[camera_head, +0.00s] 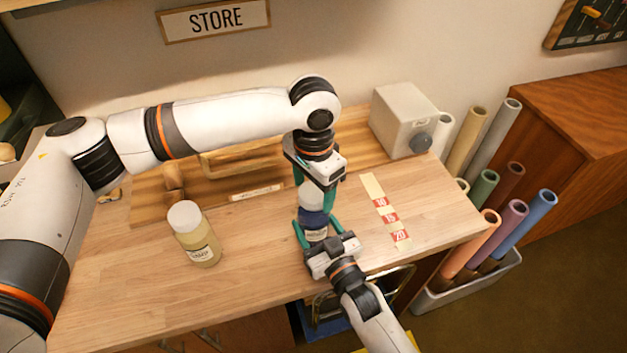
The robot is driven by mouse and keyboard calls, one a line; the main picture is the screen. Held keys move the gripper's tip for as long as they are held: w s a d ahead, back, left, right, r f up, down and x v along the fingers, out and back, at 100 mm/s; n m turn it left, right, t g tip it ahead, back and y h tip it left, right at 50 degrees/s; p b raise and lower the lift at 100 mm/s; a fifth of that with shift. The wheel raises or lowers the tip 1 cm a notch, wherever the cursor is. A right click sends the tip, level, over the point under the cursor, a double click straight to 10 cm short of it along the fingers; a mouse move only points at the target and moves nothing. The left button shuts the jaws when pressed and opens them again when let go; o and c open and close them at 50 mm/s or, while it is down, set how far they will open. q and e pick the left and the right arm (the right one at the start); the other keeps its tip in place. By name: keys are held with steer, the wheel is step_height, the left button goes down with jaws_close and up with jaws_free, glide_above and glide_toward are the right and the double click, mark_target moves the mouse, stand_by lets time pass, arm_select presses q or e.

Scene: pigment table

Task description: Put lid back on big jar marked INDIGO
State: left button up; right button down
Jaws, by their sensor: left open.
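A jar with dark blue contents (314,218) and a pale label stands upright near the front middle of the table; its label text is too small to read. A white lid (312,196) shows at the jar's top; I cannot tell whether it is fully seated. My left gripper (315,195) points down from above, its teal fingers open on either side of the lid and apart from it. My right gripper (317,237) reaches in from the front, its teal fingers closed around the jar's lower body. The grippers hide part of the jar.
A second jar (199,246) with yellowish contents and a white lid stands at left. A strip with red number labels (385,211) lies right of the grippers. A grey-white box (401,119) stands at the back right. Rolled tubes (504,226) stand beyond the table's right edge.

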arm_select(q)
steer(key=c, duration=1)
steer(key=o, duration=1.2)
steer(key=shift+c, duration=0.2)
step_height(320, 180, up, 12)
